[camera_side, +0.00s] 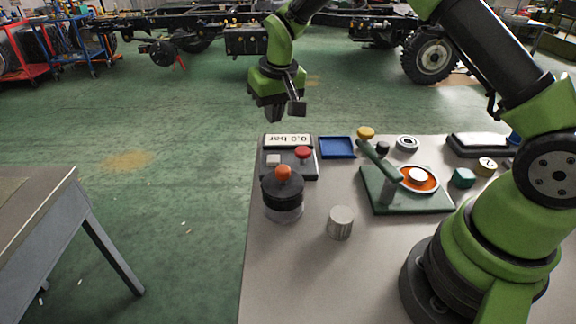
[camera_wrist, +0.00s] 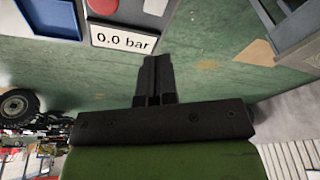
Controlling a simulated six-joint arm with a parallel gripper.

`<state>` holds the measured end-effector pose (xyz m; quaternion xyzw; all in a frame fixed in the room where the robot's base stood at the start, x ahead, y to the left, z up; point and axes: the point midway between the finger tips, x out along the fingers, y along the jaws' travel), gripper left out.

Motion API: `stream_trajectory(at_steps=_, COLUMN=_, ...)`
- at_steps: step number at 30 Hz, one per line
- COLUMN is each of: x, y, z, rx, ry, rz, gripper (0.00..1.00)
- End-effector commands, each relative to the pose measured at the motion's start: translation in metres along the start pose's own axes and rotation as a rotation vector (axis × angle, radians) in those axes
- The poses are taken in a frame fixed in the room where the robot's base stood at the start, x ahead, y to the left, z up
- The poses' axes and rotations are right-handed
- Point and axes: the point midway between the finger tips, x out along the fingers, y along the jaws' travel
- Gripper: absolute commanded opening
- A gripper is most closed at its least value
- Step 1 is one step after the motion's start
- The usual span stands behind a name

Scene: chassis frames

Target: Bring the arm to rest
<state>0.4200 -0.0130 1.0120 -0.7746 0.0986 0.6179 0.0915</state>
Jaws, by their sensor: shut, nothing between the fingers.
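My gripper (camera_side: 275,112) hangs high past the back left edge of the grey table (camera_side: 290,285), clear of everything on it. Its black fingers point down. In the wrist view my gripper (camera_wrist: 157,60) is shut, its two fingers side by side with nothing between them. Beyond the fingertips the wrist view shows the gauge box with its "0.0 bar" display (camera_wrist: 122,39) and the green floor.
On the table are the gauge box (camera_side: 272,170) with a red button, a black jar with an orange knob (camera_side: 283,190), a metal cylinder (camera_side: 340,223), a blue tray (camera_side: 337,147) and a green fixture (camera_side: 425,203). Another table (camera_side: 40,210) stands left.

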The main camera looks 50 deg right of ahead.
Motion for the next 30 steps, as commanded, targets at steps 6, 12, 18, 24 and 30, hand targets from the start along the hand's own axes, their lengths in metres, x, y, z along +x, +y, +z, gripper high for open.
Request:
stream_trajectory(at_steps=6, x=-0.098, y=0.001, z=0.023, rx=0.035, ry=0.082, rz=-0.067, gripper=0.00)
stream_trajectory(at_steps=12, x=-0.171, y=0.007, z=0.071, rx=0.064, ry=0.155, rz=-0.137, gripper=0.00)
stream_trajectory(at_steps=18, x=-0.217, y=0.017, z=0.134, rx=0.088, ry=0.226, rz=-0.212, gripper=0.00)
stream_trajectory(at_steps=24, x=-0.234, y=0.026, z=0.195, rx=0.105, ry=0.288, rz=-0.282, gripper=0.00)
stream_trajectory(at_steps=30, x=-0.233, y=0.030, z=0.228, rx=0.112, ry=0.320, rz=-0.321, gripper=0.00)
